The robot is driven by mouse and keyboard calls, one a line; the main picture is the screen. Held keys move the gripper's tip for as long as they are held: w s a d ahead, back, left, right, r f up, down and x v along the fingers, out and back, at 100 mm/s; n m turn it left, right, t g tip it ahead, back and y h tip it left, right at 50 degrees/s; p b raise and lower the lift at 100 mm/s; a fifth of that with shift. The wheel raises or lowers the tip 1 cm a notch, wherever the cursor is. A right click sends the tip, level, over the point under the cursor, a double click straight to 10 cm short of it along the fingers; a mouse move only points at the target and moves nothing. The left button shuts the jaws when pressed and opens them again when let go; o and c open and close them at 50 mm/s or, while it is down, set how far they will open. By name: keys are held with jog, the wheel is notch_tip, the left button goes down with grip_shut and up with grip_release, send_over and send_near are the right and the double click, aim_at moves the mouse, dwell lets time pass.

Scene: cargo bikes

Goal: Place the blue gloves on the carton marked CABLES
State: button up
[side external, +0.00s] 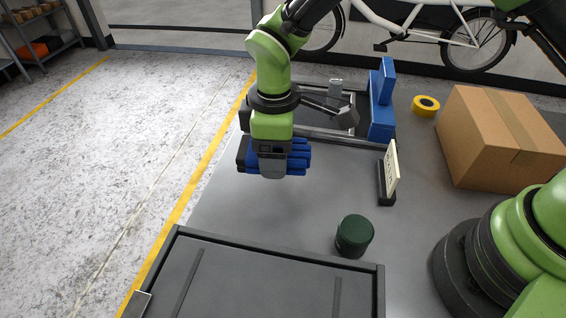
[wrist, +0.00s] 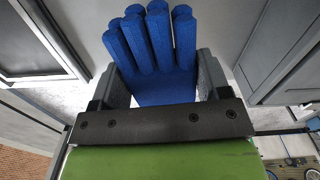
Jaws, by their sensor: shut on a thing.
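The blue gloves (side external: 299,157) are held in my gripper (side external: 272,170) above the grey table in the side view. Their blue fingers stick out to the right, and a dark part shows to the left. In the wrist view the gloves (wrist: 160,55) sit between the two jaws with several fingers pointing up. A brown cardboard carton (side external: 480,150) stands on the table at the right, apart from the gripper. I cannot see a CABLES mark on its visible faces.
A grey frame with a blue clamp-like block (side external: 382,115) lies behind the gripper. A dark tray (side external: 270,250) is at the front.

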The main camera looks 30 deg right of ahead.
jog(key=shift+r, duration=0.85)
jog(key=w+d+r+m, duration=0.3)
jog(key=d+m, duration=0.1)
jog(key=d, duration=0.6)
jog(key=m, duration=1.5)
send_near(508, 116)
notch_tip(508, 116, down, 7)
jog(key=shift+r, duration=0.1)
jog(key=o, duration=0.9)
jog(key=shift+o, duration=0.2)
